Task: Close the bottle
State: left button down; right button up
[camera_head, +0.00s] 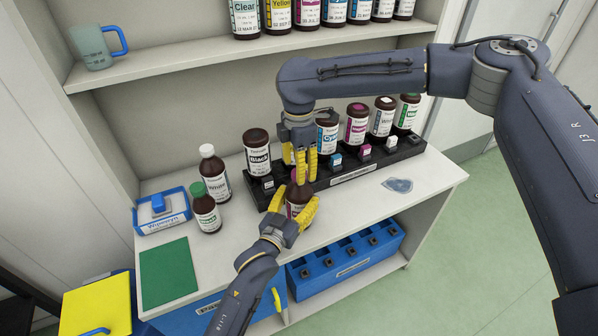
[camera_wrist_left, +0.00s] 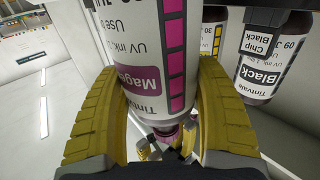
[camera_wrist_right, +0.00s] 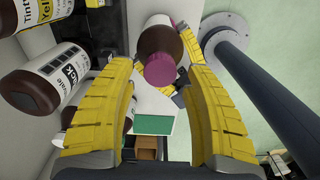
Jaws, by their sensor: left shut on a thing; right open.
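My left gripper (camera_head: 296,212) is shut on the magenta ink bottle (camera_head: 298,196), a brown bottle with a white label. The label with its magenta band (camera_wrist_left: 142,78) fills the middle of the left wrist view between the fingers. A magenta cap (camera_wrist_right: 166,71) sits on the bottle's top in the right wrist view; whether it is tight I cannot tell. My right gripper (camera_head: 303,162) is open, pointing down just above the bottle. In the right wrist view the cap lies between and beyond the right fingers, with no visible contact.
A black rack (camera_head: 350,172) holds several ink bottles behind the grippers. A white-capped bottle (camera_head: 213,174) and a green-capped bottle (camera_head: 206,210) stand to the left. A blue tray (camera_head: 163,228) and green mat (camera_head: 168,275) lie farther left. The counter's right part is mostly clear.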

notch_tip(320, 180, up, 10)
dwell(0.5)
pick_arm(q)
jog(key=shift+c, duration=0.4)
grip_release()
jog(key=v, duration=1.2)
